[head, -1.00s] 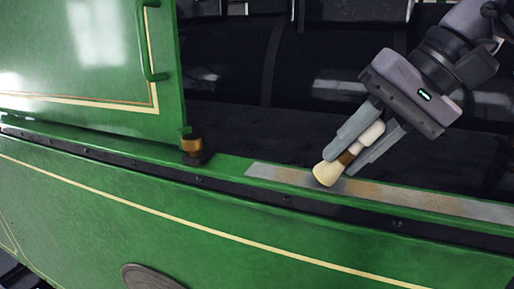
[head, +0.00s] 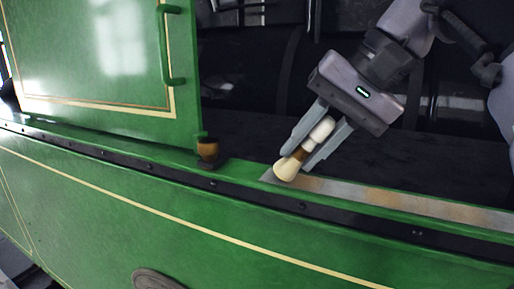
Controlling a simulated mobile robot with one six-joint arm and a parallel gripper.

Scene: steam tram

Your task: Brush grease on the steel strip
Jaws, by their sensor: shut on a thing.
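The steel strip (head: 395,203) lies along the top of the green ledge, grey with brownish patches, running from mid-picture to the right edge. My gripper (head: 306,150) is shut on a brush (head: 318,131) with a pale handle, a brown band and cream bristles. The brush is tilted, bristles down and to the left. The bristle tip is at the left end of the strip and seems to touch it or hover just above; I cannot tell which. No grease shows clearly on the bristles.
A green door panel (head: 100,60) with a handle (head: 168,45) stands at the left. A small brown-and-brass pot-like fitting (head: 208,150) sits on the ledge left of the strip. Behind the ledge is a dark space with black machinery.

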